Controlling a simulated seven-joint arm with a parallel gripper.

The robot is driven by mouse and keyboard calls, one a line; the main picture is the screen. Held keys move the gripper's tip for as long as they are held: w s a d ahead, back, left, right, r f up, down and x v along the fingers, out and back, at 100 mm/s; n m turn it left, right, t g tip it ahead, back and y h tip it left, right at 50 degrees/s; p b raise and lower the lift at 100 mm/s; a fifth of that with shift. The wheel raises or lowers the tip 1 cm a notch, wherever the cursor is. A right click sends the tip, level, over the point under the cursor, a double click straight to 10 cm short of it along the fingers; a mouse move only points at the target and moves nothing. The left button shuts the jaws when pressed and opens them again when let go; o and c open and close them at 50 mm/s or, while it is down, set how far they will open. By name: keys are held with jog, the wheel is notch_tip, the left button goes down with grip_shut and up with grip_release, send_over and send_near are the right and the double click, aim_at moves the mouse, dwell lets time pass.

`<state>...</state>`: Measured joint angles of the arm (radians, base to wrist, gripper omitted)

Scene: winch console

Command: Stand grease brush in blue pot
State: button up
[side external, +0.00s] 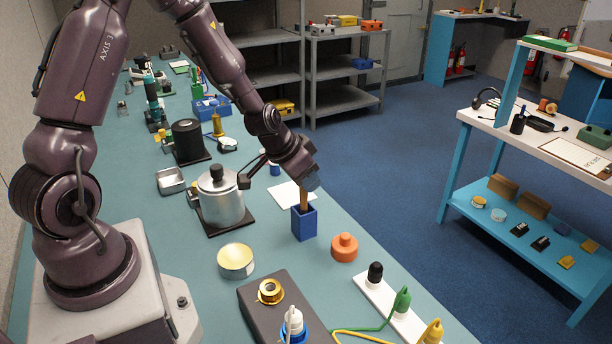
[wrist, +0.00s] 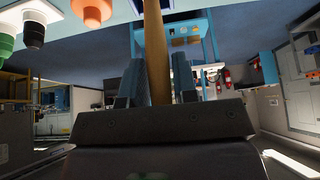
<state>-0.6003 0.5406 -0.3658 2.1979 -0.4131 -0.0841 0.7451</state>
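The blue pot (side external: 304,224) is a square, open-topped holder standing upright on the teal bench near its right edge. The grease brush (side external: 304,199) shows as a wooden handle, roughly upright, running from my gripper (side external: 309,182) down to the pot's mouth. Its lower end is hidden by the pot's walls, so I cannot see whether it touches the bottom. In the wrist view the handle (wrist: 156,55) passes between the two fingers of my gripper (wrist: 157,82), which appear to press on it from both sides.
An orange knobbed object (side external: 344,247) stands close right of the pot. A silver kettle (side external: 220,197) stands to the left, and white paper (side external: 289,194) lies behind. A yellow-topped tin (side external: 236,261), a dark box (side external: 282,300) and a white strip with coloured plugs (side external: 392,308) are in front.

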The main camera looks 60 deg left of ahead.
jog(key=o, duration=0.3)
jog(key=shift+o, duration=0.2)
jog(key=shift+r, duration=0.1)
jog(key=v, duration=1.2)
jog(key=shift+s+r, duration=0.25)
jog(key=shift+r, duration=0.05)
